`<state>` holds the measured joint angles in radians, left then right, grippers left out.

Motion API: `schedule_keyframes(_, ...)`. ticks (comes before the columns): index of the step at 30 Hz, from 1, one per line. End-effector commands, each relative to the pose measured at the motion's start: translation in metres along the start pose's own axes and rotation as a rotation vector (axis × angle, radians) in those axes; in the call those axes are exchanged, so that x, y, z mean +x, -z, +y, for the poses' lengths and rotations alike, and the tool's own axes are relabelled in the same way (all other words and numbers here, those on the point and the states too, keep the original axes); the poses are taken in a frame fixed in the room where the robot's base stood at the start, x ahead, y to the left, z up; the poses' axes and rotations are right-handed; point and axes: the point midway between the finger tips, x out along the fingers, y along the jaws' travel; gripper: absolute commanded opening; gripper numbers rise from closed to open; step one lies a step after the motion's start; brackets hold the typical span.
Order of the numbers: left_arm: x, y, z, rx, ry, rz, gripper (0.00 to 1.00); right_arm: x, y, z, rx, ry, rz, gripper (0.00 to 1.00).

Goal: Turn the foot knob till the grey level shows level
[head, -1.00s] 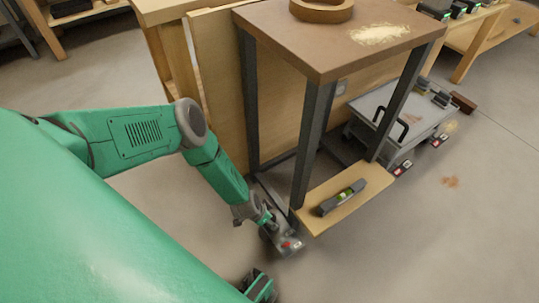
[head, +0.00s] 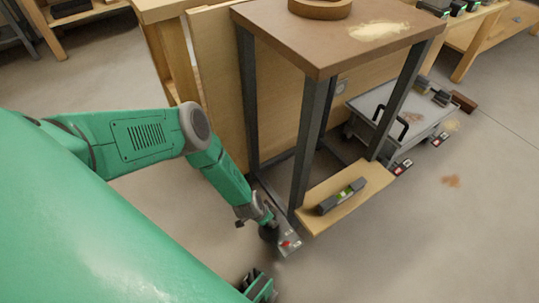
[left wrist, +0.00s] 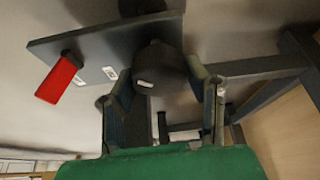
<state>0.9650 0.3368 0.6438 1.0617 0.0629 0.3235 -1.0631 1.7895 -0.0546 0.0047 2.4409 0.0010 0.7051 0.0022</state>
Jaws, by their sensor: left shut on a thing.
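The grey level (head: 342,197) lies on the low wooden shelf of the tall stand, its green vial facing up. The bubble is too small to read. My left gripper (head: 265,222) is low beside the stand's near leg. In the left wrist view its two fingers (left wrist: 162,88) are closed on the sides of a dark round foot knob (left wrist: 158,68). The knob sits by a grey plate (left wrist: 105,50) with a red lever (left wrist: 60,80); this plate also shows near the floor in the head view (head: 289,244).
The stand's brown top (head: 330,38) carries a wooden ring (head: 320,8) and a pale dust patch. A grey wheeled cart (head: 400,110) stands to the right behind the shelf.

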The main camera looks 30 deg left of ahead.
Motion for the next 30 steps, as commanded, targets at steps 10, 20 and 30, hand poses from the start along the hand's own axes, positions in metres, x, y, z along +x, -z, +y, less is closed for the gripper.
schedule_keyframes(10, 0.0003, -0.0003, 0.0009, -0.209, 0.089, -0.001, 0.14, 0.0002, 0.0, 0.0, 0.0, 0.0, 0.0, 0.0)
schedule_keyframes(20, 0.0002, -0.0004, 0.0006, -0.499, 0.209, 0.0, 0.14, 0.0002, -0.0001, 0.0, 0.0, 0.0, 0.0, 0.0)
schedule_keyframes(30, 0.0003, -0.0007, 0.0002, -0.778, 0.324, 0.0, 0.14, 0.0002, -0.0001, 0.0, 0.0, 0.0, 0.0, 0.0)
